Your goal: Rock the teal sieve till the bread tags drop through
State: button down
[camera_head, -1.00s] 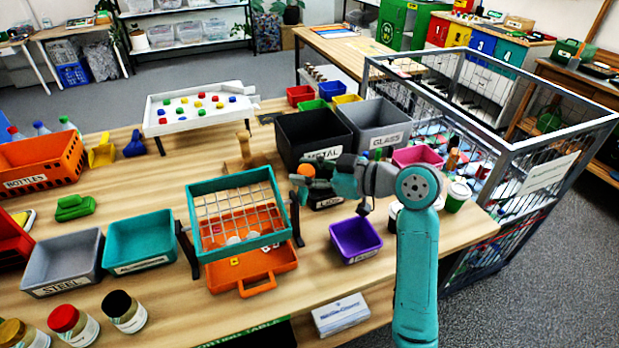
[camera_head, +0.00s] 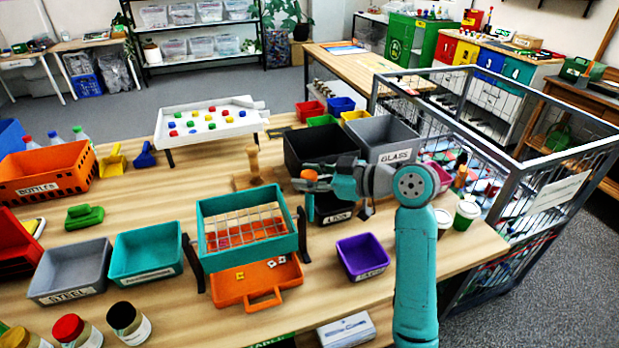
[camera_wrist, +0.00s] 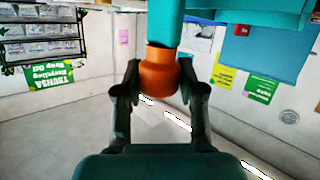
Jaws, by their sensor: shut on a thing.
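The teal sieve (camera_head: 250,250), a box frame with a wire grid, hangs between dark stands above an orange tray (camera_head: 232,292). It looks nearly level. Several small bread tags (camera_head: 240,276) lie in the tray's front part; whether any remain on the grid is unclear, as the front wall hides part of it. My gripper (camera_head: 305,181) is at the sieve's right side, shut on an orange knob (camera_head: 309,175).
A purple bin (camera_head: 362,258) stands right of the tray, and a black bin (camera_head: 318,147) stands behind my gripper. A teal bin (camera_head: 147,252) and a grey bin (camera_head: 70,272) stand left.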

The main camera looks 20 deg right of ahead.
jog(key=shift+w+d, duration=0.1)
jog(key=shift+d, duration=0.05)
jog(key=c, duration=0.7)
grip_release()
jog(key=v, duration=1.2)
